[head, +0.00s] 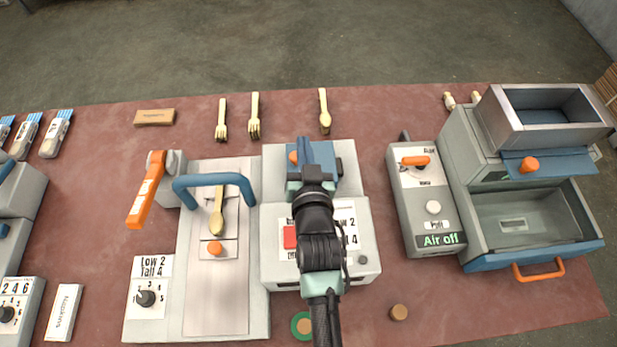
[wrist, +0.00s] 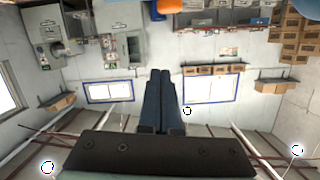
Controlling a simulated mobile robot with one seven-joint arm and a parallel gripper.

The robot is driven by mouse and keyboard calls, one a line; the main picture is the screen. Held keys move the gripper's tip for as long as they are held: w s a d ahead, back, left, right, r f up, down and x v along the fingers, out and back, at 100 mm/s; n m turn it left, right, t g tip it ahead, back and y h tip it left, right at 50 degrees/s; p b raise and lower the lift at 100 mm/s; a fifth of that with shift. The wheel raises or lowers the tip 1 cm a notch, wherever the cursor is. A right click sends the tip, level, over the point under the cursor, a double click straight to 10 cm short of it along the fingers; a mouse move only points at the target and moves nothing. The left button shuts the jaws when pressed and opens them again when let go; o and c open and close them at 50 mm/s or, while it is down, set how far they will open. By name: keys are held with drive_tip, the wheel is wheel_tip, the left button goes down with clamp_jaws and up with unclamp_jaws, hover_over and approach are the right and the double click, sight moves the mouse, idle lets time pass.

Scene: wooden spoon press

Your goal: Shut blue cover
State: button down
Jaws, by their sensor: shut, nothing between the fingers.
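A blue cover (head: 347,183) with an orange knob (head: 293,157) is at the back of the middle grey machine (head: 275,262). My gripper (head: 304,141) and wrist are in front of much of it in the head view, so its angle and any contact cannot be told. The dark blue fingers of my gripper also show in the wrist view (wrist: 160,75), pressed together with nothing between them. The machine's red button (head: 290,237) shows beside my arm.
On the left is a press with a blue arched handle (head: 213,182) and a spoon (head: 217,212). On the right are an air switch box (head: 432,205) and a grey machine with a blue flap (head: 545,162) and open drawer (head: 525,215). Wooden forks (head: 254,118) lie behind.

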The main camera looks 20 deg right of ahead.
drive_tip(key=b+v, duration=0.1)
drive_tip(key=v, duration=0.8)
drive_tip(key=shift+f, duration=0.3)
drive_tip(key=shift+a+r, duration=0.1)
drive_tip(key=shift+a, duration=0.05)
drive_tip(key=w+a+r+n+t, duration=0.1)
drive_tip(key=w+a+r+t, duration=0.15)
drive_tip(key=r, duration=0.75)
drive_tip(key=w+a+r+n+t+y, duration=0.1)
drive_tip(key=w+r+t, duration=0.15)
drive_tip(key=r, duration=0.65)
drive_tip(key=w+a+r+t, duration=0.1)
drive_tip(key=w+r, duration=0.2)
drive_tip(key=r, duration=0.7)
drive_tip(key=s+a+r+n+t+y, duration=0.1)
drive_tip(key=s+a+r+t, duration=0.1)
drive_tip(key=r, duration=0.6)
drive_tip(key=s+a+r+t+y, duration=0.1)
drive_tip(key=s+a+r+t, duration=0.1)
drive_tip(key=s+r, duration=0.3)
drive_tip(key=s+a+r+n+t, duration=0.1)
drive_tip(key=s+a+r+t, duration=0.1)
drive_tip(key=r, duration=1)
drive_tip(key=shift+s+n+y, duration=0.3)
drive_tip(key=shift+s+y, duration=0.1)
drive_tip(key=shift+s, duration=0.3)
drive_tip(key=shift+a, duration=0.1)
